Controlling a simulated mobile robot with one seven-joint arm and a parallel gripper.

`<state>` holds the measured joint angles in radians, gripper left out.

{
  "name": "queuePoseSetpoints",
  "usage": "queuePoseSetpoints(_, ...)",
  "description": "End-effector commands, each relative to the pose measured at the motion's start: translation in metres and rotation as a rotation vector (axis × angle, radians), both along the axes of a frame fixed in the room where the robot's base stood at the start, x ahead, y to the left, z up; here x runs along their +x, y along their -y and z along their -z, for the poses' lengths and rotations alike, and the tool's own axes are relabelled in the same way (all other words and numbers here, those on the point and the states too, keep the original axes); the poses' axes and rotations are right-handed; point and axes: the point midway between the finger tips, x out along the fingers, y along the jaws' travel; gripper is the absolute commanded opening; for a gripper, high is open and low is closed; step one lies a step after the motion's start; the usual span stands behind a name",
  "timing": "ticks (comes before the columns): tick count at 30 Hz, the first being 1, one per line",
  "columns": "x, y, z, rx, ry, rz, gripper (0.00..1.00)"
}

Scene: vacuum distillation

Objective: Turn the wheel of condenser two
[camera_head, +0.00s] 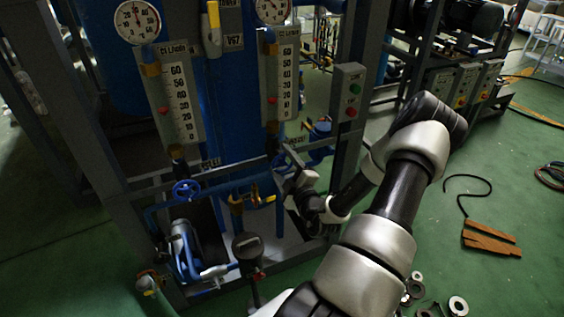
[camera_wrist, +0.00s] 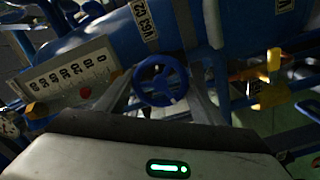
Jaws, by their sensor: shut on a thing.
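A blue handwheel with spokes (camera_wrist: 160,80) sits between the two fingers of my gripper (camera_wrist: 162,88) in the wrist view. The fingers lie on either side of its rim, and my gripper is shut on it. In the head view my gripper (camera_head: 283,165) reaches to the pipework below the right-hand scale (camera_head: 284,85). There the wheel is mostly hidden by the gripper. A blue tank with a "C2" label (camera_wrist: 147,22) lies behind the wheel in the wrist view.
Another blue handwheel (camera_head: 186,190) is below the left-hand scale (camera_head: 177,103). A yellow-handled valve (camera_head: 262,200) is just below. Dark frame posts surround the pipes. Loose metal rings (camera_head: 458,306) lie on the green floor.

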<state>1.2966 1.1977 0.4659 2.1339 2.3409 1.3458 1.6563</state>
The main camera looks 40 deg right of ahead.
Motion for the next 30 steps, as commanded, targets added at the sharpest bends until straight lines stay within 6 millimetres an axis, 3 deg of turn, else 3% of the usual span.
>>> queuePoseSetpoints(6, 0.000, -0.001, 0.001, 0.000, -0.002, -0.001, 0.39)
queuePoseSetpoints(7, 0.000, -0.001, 0.001, 0.000, -0.002, -0.001, 0.63)
queuePoseSetpoints(10, 0.000, -0.001, 0.001, 0.000, -0.002, -0.001, 0.80)
queuePoseSetpoints(22, -0.006, -0.001, 0.001, -0.001, -0.002, 0.000, 0.80)
queuePoseSetpoints(26, -0.026, -0.005, 0.001, 0.002, -0.003, 0.003, 0.80)
queuePoseSetpoints(30, -0.058, -0.013, 0.001, 0.002, -0.004, 0.003, 0.80)
